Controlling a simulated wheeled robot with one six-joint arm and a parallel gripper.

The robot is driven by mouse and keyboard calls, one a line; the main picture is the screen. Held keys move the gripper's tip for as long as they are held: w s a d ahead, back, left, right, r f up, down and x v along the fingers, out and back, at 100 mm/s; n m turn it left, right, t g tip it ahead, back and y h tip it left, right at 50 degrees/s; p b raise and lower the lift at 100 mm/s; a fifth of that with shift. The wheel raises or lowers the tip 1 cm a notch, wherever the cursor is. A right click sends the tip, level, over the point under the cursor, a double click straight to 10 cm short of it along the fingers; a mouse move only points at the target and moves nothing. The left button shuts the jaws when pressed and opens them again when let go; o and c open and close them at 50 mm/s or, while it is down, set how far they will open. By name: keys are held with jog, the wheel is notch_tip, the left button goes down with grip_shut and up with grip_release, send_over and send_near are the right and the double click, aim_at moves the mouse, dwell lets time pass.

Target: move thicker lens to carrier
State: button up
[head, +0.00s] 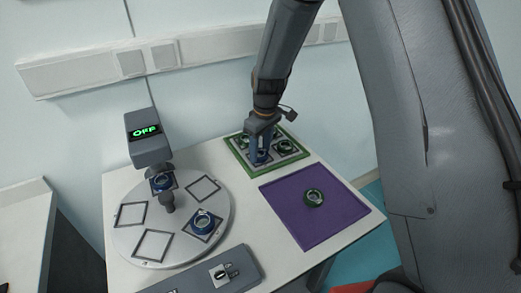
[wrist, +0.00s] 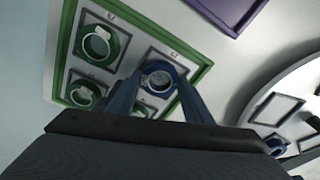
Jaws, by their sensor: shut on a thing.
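My gripper (head: 261,150) is over the green-rimmed tray (head: 238,165) at the back of the table. It is shut on a blue-ringed lens (wrist: 159,78), with one blue finger on each side of the ring. The lens is at one labelled square of the tray; I cannot tell whether it is lifted. Green-ringed lenses (wrist: 101,43) sit in other squares of this tray. The round grey disc (head: 190,253) has square outlines; one holds a blue-ringed lens (head: 203,222). Another blue-ringed lens (head: 162,182) is under the instrument head. Which lens is thicker is not clear.
The instrument (head: 147,137) with an "OFF" display stands over the disc's back edge. A grey control box (head: 205,278) with a switch lies at the front edge. Several disc squares are empty.

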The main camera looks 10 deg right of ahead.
aim_at(263, 155)
jog(key=shift+s+d+f, duration=0.1)
jog(key=shift+s+f, duration=0.2)
jog(key=shift+f, duration=0.35)
jog(key=o, duration=1.2)
jog(key=shift+c, duration=0.2)
jog(key=shift+w+r+p, duration=0.1)
jog(key=shift+r+p, duration=0.2)
jog(key=shift+r, duration=0.25)
notch_tip(263, 155, up, 12)
jog(key=b, duration=0.3)
jog(key=s+d+f+m, duration=0.2)
jog(key=s+d+m, duration=0.1)
jog(key=s, duration=0.4)
jog(key=s+d+f+m, duration=0.2)
jog(key=s+d, duration=0.3)
jog(key=s, duration=0.3)
jog(key=s+d+f+m, duration=0.1)
jog(key=s+d+m, duration=0.3)
jog(key=s, duration=0.4)
jog(key=shift+s+f+h, duration=0.1)
jog(key=shift+f+h, duration=0.3)
jog(key=shift+a, duration=0.1)
